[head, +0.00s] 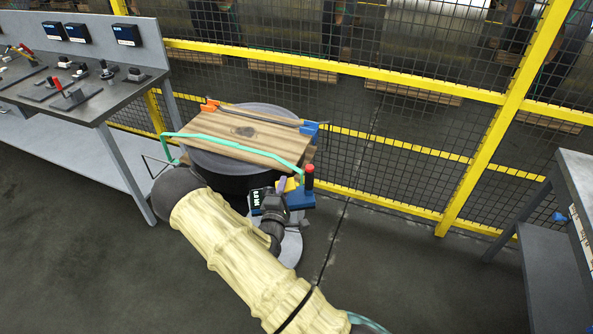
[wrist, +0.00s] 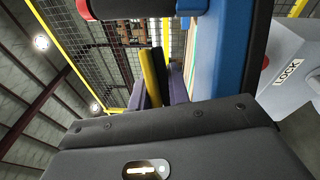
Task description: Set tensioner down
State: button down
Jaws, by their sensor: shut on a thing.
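The tensioner (head: 300,199) is a blue tool with an upright black post and red cap, at the near right edge of the wooden board. In the wrist view its blue body (wrist: 232,50) fills the upper right, close to the camera. My gripper (head: 277,197) is shut on the tensioner; its fingertips are mostly hidden in the head view. A green strap (head: 232,145) runs along the board's near edge and bends down close to the tensioner. I cannot tell whether the tensioner touches the board or strap.
The wooden board (head: 236,131) lies on a round grey stand (head: 263,110), with an orange-and-blue-ended bar (head: 262,115) across its back. A workbench (head: 88,100) with tools stands left, another table (head: 577,175) right. A yellow-framed mesh fence (head: 400,85) closes off the back.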

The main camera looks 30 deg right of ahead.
jog(key=s+a+f+n+t+y+b, duration=0.2)
jog(key=s+a+f+n+t+y, duration=0.1)
jog(key=a+f+n+y, duration=0.4)
jog(key=a+f+y, duration=0.3)
jog(key=a+y, duration=0.1)
jog(key=shift+s+a+f+t+y, duration=0.2)
jog(key=shift+a+f+t+y, duration=0.1)
jog(key=shift+a+f+t, duration=0.1)
jog(key=shift+a+n, duration=0.2)
jog(key=shift+n, duration=0.1)
jog(key=shift+d, duration=0.15)
